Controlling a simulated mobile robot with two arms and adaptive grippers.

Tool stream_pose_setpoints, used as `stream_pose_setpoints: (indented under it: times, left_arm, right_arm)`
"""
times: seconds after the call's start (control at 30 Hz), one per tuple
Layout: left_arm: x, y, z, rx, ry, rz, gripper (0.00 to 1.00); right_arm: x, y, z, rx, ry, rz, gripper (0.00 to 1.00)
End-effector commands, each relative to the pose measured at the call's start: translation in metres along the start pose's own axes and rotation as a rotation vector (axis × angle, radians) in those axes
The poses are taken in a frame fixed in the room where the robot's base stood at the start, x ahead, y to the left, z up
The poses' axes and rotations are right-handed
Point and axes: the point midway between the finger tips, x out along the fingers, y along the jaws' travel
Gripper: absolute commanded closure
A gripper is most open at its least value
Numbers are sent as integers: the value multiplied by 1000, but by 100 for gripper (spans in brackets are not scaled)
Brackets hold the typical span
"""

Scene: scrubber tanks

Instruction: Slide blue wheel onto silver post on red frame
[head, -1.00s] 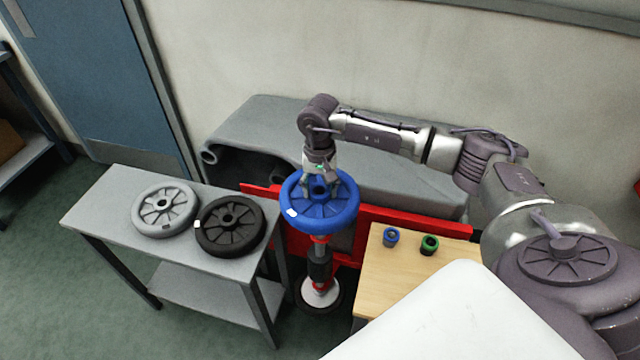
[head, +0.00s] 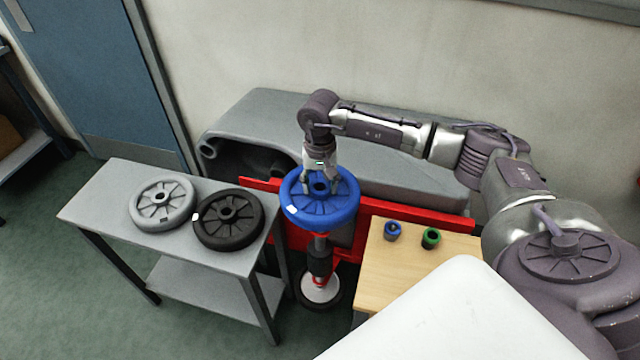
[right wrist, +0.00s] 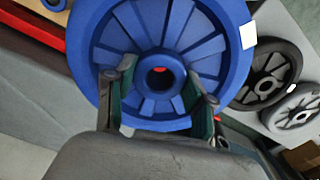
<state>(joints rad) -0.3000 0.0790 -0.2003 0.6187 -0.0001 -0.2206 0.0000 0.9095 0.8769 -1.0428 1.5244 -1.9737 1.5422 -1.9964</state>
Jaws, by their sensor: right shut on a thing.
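The blue wheel (head: 320,212) lies nearly flat over the red frame (head: 410,217), above a vertical assembly of dark, red and white parts. My right gripper (head: 320,184) reaches down from above and is shut on the wheel near its hub. In the right wrist view, its fingers (right wrist: 163,88) flank the hub of the blue wheel (right wrist: 150,113), and red shows through the hub hole. The silver post cannot be made out; the wheel covers that spot, so I cannot tell whether the post is inside the hub. My left gripper is out of view.
A grey wheel (head: 162,221) and a black wheel (head: 230,239) lie on a grey table (head: 105,195) at left. A wooden table (head: 385,280) at right holds a blue ring (head: 392,230) and a green ring (head: 430,238). A grey tank (head: 400,170) stands behind.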

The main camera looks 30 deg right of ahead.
Motion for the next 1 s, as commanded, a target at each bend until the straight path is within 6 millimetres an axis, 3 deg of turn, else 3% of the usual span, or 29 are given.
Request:
stream_pose_setpoints:
  times: [1.0]
  left_arm:
    - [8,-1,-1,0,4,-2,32]
  right_arm:
    - [2,0,0,1,2,-2,100]
